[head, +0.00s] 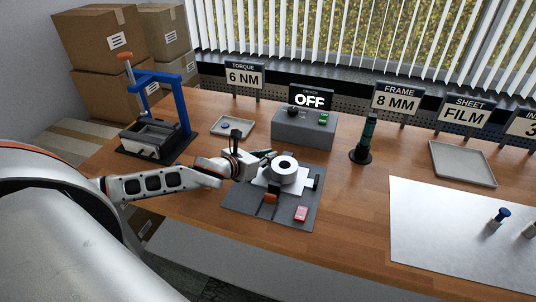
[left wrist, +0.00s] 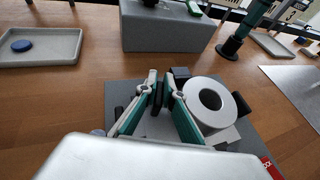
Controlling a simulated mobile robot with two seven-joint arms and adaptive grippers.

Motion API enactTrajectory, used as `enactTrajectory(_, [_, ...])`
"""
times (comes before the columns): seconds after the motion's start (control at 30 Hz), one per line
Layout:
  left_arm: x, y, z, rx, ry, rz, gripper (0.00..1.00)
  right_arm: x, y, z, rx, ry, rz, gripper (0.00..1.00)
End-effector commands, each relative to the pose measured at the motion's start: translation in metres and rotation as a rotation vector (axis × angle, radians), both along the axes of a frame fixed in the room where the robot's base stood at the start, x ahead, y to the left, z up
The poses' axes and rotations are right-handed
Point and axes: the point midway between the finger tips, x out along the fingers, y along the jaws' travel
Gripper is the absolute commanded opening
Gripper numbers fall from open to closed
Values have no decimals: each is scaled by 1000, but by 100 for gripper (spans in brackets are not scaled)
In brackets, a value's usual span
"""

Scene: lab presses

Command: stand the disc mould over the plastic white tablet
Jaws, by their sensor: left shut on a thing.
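In the left wrist view the ring (left wrist: 193,92) is right of my fingertips. My left gripper (head: 268,156) is at the ring's left side, its fingers close together on what looks like the mould's edge or a dark tab; the exact contact is hidden. I cannot tell whether the mould touches the plate. I cannot make out a separate white tablet; it may be hidden under the ring. My right gripper is not in view.
A grey mat (head: 240,205) carries an orange-brown block (head: 270,198) and a red piece (head: 302,214).

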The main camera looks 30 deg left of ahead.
Motion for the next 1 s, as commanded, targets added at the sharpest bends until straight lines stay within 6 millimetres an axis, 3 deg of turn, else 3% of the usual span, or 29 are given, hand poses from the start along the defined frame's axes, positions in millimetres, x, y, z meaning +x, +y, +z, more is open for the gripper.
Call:
enactTrajectory(0.3, [1, 0, -5, -2, -4, 0, 0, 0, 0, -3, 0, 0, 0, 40])
enactTrajectory(0.33, [1, 0, -5, -2, -4, 0, 13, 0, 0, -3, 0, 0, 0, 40])
enactTrajectory(0.4, [1, 0, -5, -2, -3, 0, 27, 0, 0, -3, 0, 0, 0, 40])
enactTrajectory(0.77, [-3, 0, -8, 1, 3, -1, 27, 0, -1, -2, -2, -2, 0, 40])
enactTrajectory(1.0, [-33, 4, 5, 4, 3, -3, 27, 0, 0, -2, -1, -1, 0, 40])
